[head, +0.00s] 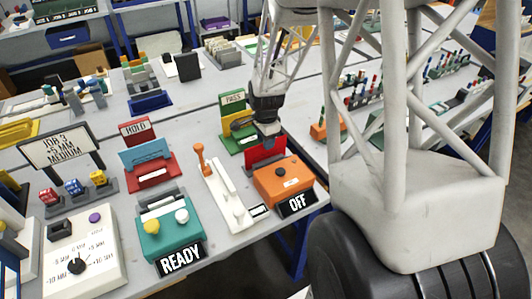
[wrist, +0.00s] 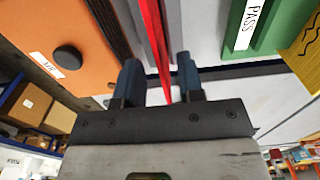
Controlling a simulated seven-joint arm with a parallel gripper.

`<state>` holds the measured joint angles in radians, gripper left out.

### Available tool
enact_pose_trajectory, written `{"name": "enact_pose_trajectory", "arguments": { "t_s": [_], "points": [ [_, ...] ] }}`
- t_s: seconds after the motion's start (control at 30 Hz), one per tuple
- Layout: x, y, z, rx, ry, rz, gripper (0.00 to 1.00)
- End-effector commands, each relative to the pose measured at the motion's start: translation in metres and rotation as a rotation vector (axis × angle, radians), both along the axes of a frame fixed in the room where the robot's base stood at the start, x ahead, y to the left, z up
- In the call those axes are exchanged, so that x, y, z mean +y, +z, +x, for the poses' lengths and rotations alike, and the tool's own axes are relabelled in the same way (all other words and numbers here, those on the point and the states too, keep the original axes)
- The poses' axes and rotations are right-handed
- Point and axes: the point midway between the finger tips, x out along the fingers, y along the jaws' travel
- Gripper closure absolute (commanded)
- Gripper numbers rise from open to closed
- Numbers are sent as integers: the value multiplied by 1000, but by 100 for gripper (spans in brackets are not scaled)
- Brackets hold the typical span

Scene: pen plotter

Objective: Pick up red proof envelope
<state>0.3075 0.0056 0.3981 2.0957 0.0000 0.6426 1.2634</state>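The red proof envelope (head: 262,155) stands behind the orange box (head: 283,180) in the head view, partly hidden by my gripper and the box. In the wrist view the red envelope (wrist: 154,40) shows nearly edge-on as a thin upright strip. My gripper (head: 268,139) is at the envelope's upper edge. In the wrist view my gripper (wrist: 159,72) is open, with its two dark fingers on either side of the red strip. Gaps show between the strip and both fingers, so it is not clamped.
A green PASS holder (head: 236,125) stands close behind left of my gripper. The red HOLD holder (head: 150,180) with a blue piece is farther left.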

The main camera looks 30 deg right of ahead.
Motion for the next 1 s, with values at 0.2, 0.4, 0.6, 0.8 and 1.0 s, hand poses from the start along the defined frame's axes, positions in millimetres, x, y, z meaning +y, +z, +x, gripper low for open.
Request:
{"name": "enact_pose_trajectory", "arguments": {
  "t_s": [0.2,0.4,0.6,0.8,1.0],
  "points": [
    [-1,-23,0,3,0,1,65],
    [-1,-40,0,1,0,0,65],
    [-1,-42,0,-1,0,0,65],
    [-1,-42,0,-1,0,0,65],
    [-1,-42,0,0,0,0,65]
  ]
}}
